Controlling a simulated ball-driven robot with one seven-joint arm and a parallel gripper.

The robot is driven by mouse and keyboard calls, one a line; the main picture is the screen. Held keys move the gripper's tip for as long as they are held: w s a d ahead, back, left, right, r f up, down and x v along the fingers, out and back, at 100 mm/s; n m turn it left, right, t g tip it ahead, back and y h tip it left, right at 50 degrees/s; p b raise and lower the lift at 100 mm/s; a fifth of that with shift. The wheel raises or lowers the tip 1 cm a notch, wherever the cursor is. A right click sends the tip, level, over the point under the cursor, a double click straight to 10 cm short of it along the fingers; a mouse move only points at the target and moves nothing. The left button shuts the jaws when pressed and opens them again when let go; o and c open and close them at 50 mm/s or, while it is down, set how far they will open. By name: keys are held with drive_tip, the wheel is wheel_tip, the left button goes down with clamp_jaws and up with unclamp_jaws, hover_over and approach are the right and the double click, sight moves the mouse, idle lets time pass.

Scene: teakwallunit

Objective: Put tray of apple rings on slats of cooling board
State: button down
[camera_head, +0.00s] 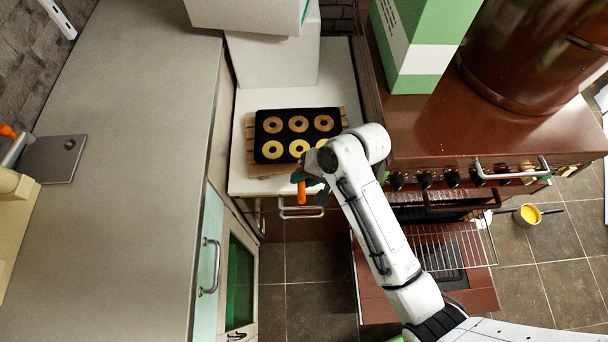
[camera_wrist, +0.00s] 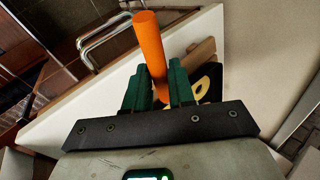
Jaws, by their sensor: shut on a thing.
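The black tray (camera_head: 288,137) holds several apple rings (camera_head: 299,124), browner in the far row and yellow in the near row. It lies over the wooden slatted cooling board (camera_head: 262,171), whose edges show at the left, right and near side. Whether the tray touches the slats cannot be told. My gripper (camera_head: 307,182) is at the tray's near edge. In the wrist view its green fingers (camera_wrist: 153,92) are shut on an orange handle (camera_wrist: 150,45), which sticks out between them. The handle's join to the tray is hidden. The arm covers the tray's near right corner.
The board stands on a white counter (camera_head: 240,184) between the grey worktop (camera_head: 130,180) and the brown stove (camera_head: 480,130). White boxes (camera_head: 275,60) stand behind. A green-white carton (camera_head: 415,45) and large brown pot (camera_head: 535,50) sit on the stove. Its oven rack (camera_head: 445,245) is out.

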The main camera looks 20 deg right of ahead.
drive_tip(key=shift+f, duration=0.3)
drive_tip(key=c, duration=0.9)
unclamp_jaws()
drive_tip(key=shift+o, duration=0.2)
drive_tip(key=v, duration=1)
drive_tip(key=shift+r, duration=0.35)
